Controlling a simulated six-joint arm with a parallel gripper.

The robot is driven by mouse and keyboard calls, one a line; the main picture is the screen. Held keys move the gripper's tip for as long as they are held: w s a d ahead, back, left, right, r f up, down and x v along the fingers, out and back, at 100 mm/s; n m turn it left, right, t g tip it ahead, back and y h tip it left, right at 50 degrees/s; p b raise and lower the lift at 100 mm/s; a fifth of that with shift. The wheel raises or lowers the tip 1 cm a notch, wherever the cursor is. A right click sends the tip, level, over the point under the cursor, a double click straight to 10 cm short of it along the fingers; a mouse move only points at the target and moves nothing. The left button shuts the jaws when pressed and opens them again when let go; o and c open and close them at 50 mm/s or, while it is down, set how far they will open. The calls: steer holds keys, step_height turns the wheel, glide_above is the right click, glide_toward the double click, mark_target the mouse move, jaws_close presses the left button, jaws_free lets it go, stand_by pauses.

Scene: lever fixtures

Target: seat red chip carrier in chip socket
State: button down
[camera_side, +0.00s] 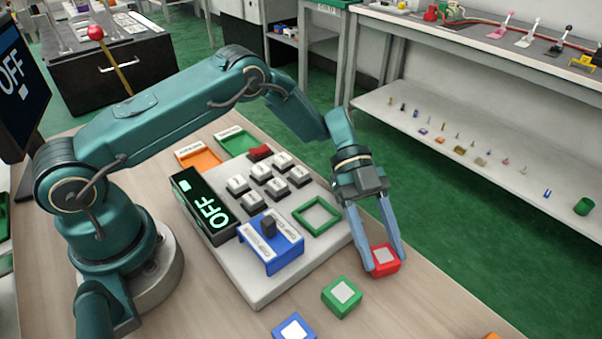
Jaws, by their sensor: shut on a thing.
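The red chip carrier (384,260), a small red block with a pale square top, is at the right front of the wooden table. My gripper (385,262) points down with its two blue-grey fingers on either side of the red carrier, shut on it. I cannot tell whether the carrier touches the table or is just above it. The chip socket seems to be the green square frame (335,222) on the light grey board, left of my gripper. Its inside looks empty.
A green carrier (341,297) and a blue carrier (294,329) lie on the table in front. Orange (198,156) and green (236,141) trays lie behind.

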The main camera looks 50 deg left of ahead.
steer(key=shift+c, duration=0.4)
jaws_free()
steer(key=v, duration=1.1)
steer(key=shift+w+a+r, duration=0.1)
steer(key=shift+a, duration=0.25)
steer(key=shift+a+r+n, duration=0.15)
steer(key=shift+r+n, duration=0.15)
steer(key=shift+r, duration=0.1)
steer(key=s+a+r+n+t+y, duration=0.2)
steer(key=s+r+n+t+y, duration=0.2)
steer(key=s+r+n+y, duration=0.45)
steer(key=s+a+n+t+y, duration=0.2)
steer(key=s+a+n+t, duration=0.3)
steer(key=s+n, duration=0.4)
steer(key=r+n+t, duration=0.1)
steer(key=n, duration=0.2)
steer(key=shift+s+a+n, duration=0.25)
steer(key=shift+s+n, duration=0.1)
steer(key=shift+s, duration=0.05)
steer(key=shift+s+a+f+n+y, duration=0.25)
steer(key=shift+s+n+y, duration=0.05)
steer(key=shift+n+y, duration=0.1)
steer(key=shift+c, duration=0.6)
